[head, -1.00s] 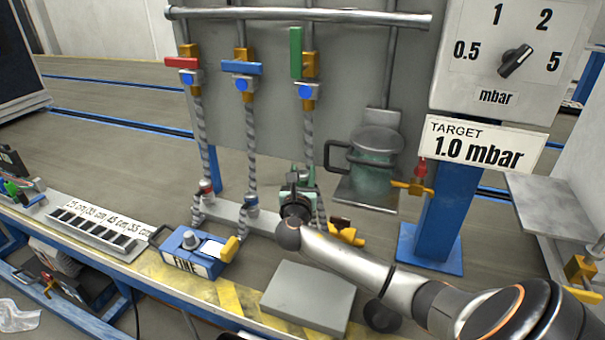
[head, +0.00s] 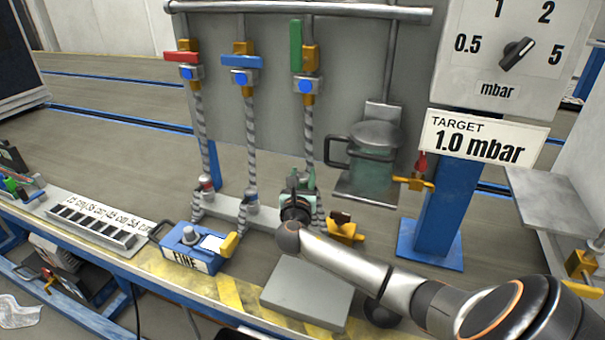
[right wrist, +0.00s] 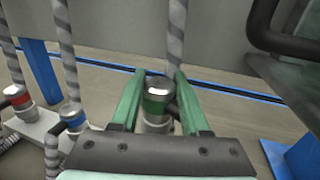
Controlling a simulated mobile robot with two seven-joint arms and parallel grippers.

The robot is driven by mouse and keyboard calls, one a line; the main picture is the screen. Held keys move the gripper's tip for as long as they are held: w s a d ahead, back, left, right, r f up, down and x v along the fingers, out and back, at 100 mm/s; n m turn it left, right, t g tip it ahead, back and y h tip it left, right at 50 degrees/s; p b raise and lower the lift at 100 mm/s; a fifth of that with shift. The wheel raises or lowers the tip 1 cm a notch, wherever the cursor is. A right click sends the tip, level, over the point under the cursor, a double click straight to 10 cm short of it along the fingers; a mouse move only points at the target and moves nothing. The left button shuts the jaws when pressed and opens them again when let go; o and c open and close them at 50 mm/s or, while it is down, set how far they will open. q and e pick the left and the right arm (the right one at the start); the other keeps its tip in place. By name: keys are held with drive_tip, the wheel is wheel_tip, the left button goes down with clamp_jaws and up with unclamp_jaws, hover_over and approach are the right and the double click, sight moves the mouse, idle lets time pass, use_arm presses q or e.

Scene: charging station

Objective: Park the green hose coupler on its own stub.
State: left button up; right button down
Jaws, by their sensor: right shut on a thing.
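The green hose coupler, a metal cap with a green band, stands upright between my right gripper's (right wrist: 157,84) two green fingers in the right wrist view (right wrist: 156,105). The fingers are shut on it. In the head view my right gripper (head: 298,188) is at the right end of the pale stub rail (head: 232,207) and mostly hides the coupler. A grey hose (head: 308,130) runs up from there to the green-handled valve (head: 296,46). The green stub is hidden, so I cannot tell whether the coupler is seated. My left gripper is not in view.
The red coupler (head: 206,188) and blue coupler (head: 251,201) stand on the rail to the left. A blue FINE box (head: 190,262), a grey block (head: 308,294) and a yellow fitting (head: 345,232) are near my right arm. A glass vessel (head: 372,165) is behind right.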

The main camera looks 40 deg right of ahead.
sight(302, 187)
wheel_tip(302, 187, down, 2)
drive_tip(key=shift+f+b, duration=0.25)
drive_tip(key=shift+b, duration=0.45)
drive_tip(key=shift+f, duration=0.45)
use_arm(q)
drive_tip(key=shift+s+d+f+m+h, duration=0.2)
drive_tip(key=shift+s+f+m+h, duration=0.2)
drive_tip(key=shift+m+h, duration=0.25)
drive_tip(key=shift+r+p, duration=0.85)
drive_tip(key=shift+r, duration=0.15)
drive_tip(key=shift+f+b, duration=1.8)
drive_tip(key=shift+b, duration=0.05)
use_arm(e)
drive_tip(key=shift+f, duration=2.65)
drive_tip(key=shift+c, duration=1.6)
unclamp_jaws()
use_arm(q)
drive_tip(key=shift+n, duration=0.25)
